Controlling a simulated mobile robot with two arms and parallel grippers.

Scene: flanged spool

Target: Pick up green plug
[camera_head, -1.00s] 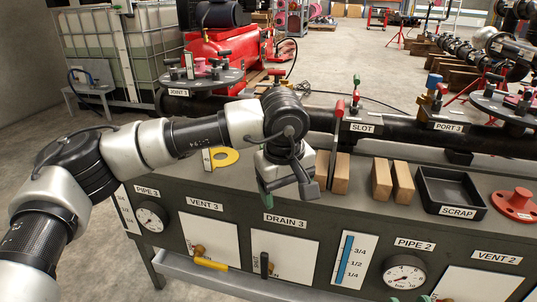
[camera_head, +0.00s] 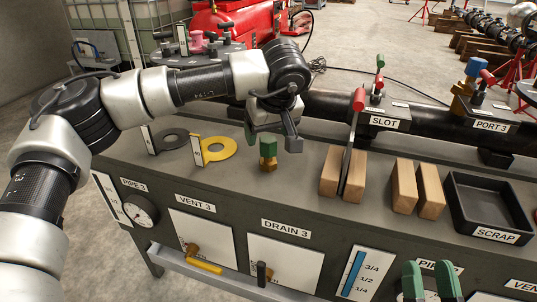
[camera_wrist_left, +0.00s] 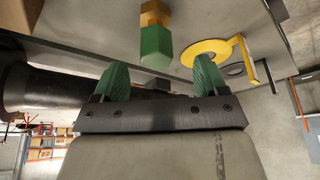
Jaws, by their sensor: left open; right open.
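The green plug (camera_head: 268,150) has a green head on a brass-coloured base and stands upright on the grey bench top, left of the wooden blocks. My left gripper (camera_head: 272,137) is open and empty, just above and behind the plug. In the left wrist view, the plug (camera_wrist_left: 156,45) shows beyond the gap between the two green fingertips (camera_wrist_left: 161,80), apart from both. My right gripper (camera_head: 431,281) shows only its two green fingertips, apart and empty, at the bottom right of the head view.
A yellow ring (camera_head: 216,150) and a dark ring (camera_head: 171,139) lie left of the plug. Wooden blocks (camera_head: 331,172) hold a thin upright plate with a red top. The SCRAP tray (camera_head: 482,233) is farther right.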

